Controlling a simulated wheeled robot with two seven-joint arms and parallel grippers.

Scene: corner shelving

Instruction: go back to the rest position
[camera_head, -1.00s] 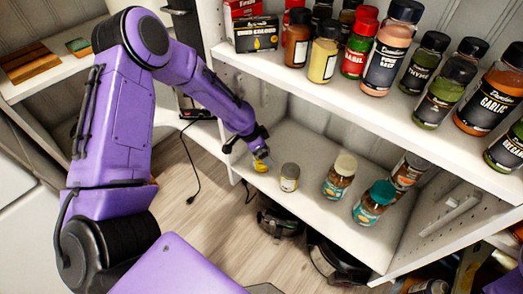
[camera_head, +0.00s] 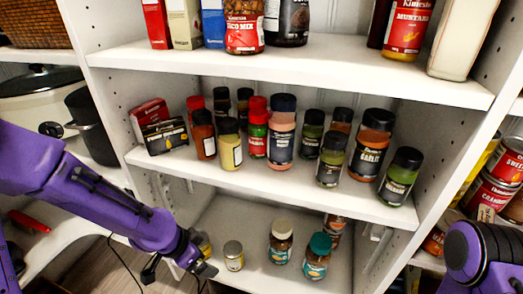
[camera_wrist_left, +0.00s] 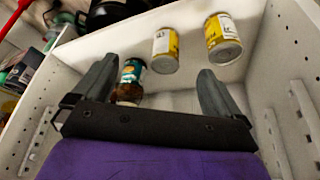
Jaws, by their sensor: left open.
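My left gripper (camera_head: 207,268) is at the lower shelf (camera_head: 254,219), at its left end. In the left wrist view its fingers (camera_wrist_left: 157,82) are spread apart, with nothing seen clamped between them. A yellow jar (camera_head: 205,246) shows just behind the gripper in the head view, partly hidden. A small pale-lidded jar (camera_head: 233,257) stands just right of it. My right gripper is out of view; a purple right arm part shows at the right edge.
A white-lidded jar (camera_head: 281,242) and a teal-lidded jar (camera_head: 317,256) stand farther right on the lower shelf. The middle shelf (camera_head: 270,178) above holds several spice jars. A white upright panel stands close to my left forearm. A cable hangs below it.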

